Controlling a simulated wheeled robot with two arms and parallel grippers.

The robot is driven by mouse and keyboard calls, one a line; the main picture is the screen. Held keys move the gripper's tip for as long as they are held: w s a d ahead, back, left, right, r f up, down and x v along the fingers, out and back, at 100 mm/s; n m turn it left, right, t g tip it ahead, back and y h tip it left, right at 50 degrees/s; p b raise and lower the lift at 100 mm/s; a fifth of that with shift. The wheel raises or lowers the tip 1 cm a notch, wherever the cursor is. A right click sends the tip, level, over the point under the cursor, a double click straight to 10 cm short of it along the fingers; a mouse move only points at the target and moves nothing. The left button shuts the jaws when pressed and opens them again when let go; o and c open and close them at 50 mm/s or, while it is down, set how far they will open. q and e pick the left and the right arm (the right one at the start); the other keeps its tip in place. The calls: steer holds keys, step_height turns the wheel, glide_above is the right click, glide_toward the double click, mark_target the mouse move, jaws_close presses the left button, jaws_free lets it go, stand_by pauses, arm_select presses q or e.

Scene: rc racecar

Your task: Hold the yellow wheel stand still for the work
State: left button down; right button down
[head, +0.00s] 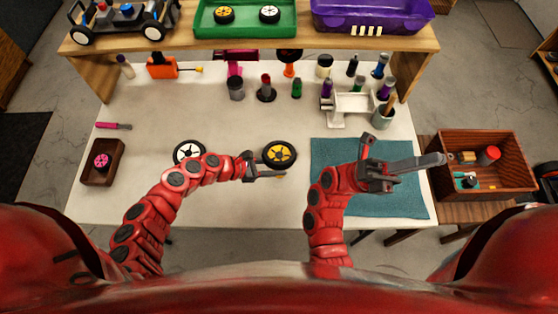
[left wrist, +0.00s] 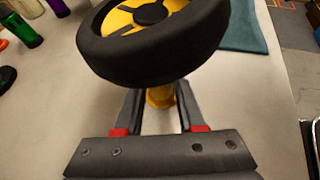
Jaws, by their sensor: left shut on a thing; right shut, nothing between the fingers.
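The yellow wheel stand (left wrist: 160,97) is between the fingers of my left gripper (left wrist: 160,105) in the left wrist view, and the gripper is shut on it. A black-tyred wheel with a yellow hub (left wrist: 155,35) sits on top of the stand. In the head view this wheel (head: 279,154) is just beyond my left gripper (head: 272,172), near the middle of the table, and most of the stand is hidden. My right gripper (head: 440,160) is shut and empty, reaching right past the teal mat (head: 405,204) toward the wooden crate.
A white-hubbed wheel (head: 189,152) is left of my left gripper. A small brown box (head: 90,178) lies at the table's left edge. Several bottles and tools stand at the back under the shelf (head: 300,48). The wooden crate (head: 485,136) is off the table's right side.

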steer(key=d+f+t+y, duration=0.4)
steer(key=d+f+y, duration=0.15)
steer(key=y, duration=0.25)
steer(key=w+a+f+n+t+y, duration=0.2)
steer(key=f+t+y, duration=0.1)
steer(key=f+y, duration=0.15)
steer(key=w+a+f+n+t+y, duration=0.1)
steer(key=w+a+f+t+y, duration=0.15)
steer(key=f, duration=0.25)
steer(key=w+a+f+n+t+y, duration=0.1)
steer(key=a+y, duration=0.3)
steer(key=a, duration=0.4)
steer(key=w+a+f+n+t+y, duration=0.1)
steer(key=w+a+y, duration=0.3)
steer(key=a, duration=0.5)
steer(key=w+a+f+n+t+y, duration=0.2)
steer(key=a+n+t+y, duration=0.1)
steer(key=a, duration=0.5)
steer(key=shift+w+a+y, duration=0.15)
steer(key=shift+y, duration=0.55)
